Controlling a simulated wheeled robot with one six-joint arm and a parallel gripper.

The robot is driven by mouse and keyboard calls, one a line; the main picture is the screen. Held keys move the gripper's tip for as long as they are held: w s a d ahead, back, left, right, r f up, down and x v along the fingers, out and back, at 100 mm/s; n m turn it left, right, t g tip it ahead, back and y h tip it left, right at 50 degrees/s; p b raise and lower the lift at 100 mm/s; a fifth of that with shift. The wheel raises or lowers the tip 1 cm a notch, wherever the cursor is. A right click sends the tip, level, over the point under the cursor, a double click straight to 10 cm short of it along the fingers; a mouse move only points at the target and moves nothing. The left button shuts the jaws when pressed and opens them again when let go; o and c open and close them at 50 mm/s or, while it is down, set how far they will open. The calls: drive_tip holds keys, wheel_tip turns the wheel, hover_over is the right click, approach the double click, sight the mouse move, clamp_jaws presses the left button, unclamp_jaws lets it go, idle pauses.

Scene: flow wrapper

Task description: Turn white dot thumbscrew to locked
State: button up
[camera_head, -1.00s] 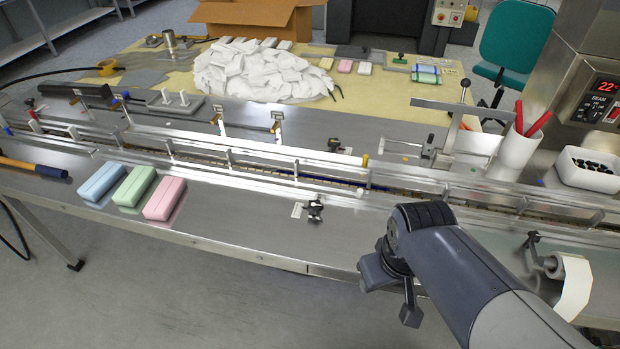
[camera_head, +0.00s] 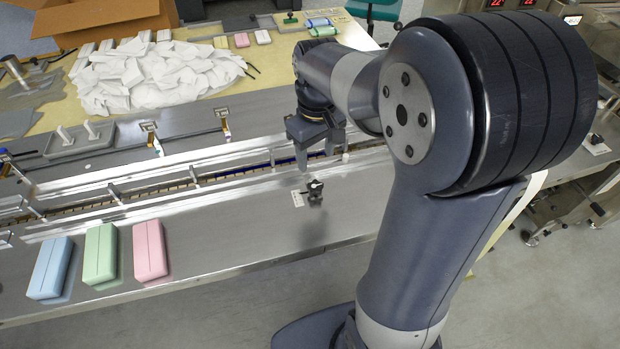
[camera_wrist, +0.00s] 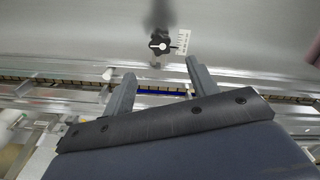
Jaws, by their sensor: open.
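A black lobed thumbscrew (camera_head: 314,190) stands on the steel ledge in front of the conveyor channel. In the wrist view the thumbscrew (camera_wrist: 160,42) has a white mark on its face, and a small white label plate (camera_wrist: 183,41) with markings sits beside it on the right. My gripper (camera_head: 319,155) is open and empty, just behind and above the thumbscrew in the head view. In the wrist view my gripper (camera_wrist: 161,69) has its two fingers apart, and the thumbscrew lies beyond the tips, between their lines, without visible contact.
Blue (camera_head: 50,268), green (camera_head: 100,253) and pink (camera_head: 149,250) blocks lie on the ledge at left. Conveyor rails (camera_head: 130,185) run behind the thumbscrew. A pile of white wrappers (camera_head: 160,75) lies on the back table. My arm hides much of the right side.

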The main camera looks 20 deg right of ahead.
sight(315, 185)
wheel_tip(315, 185, down, 9)
drive_tip(key=shift+f, duration=0.1)
drive_tip(key=shift+c, duration=0.3)
drive_tip(key=c, duration=0.9)
drive_tip(key=shift+c, duration=0.2)
drive_tip(key=shift+m, duration=0.5)
drive_tip(key=o, duration=1)
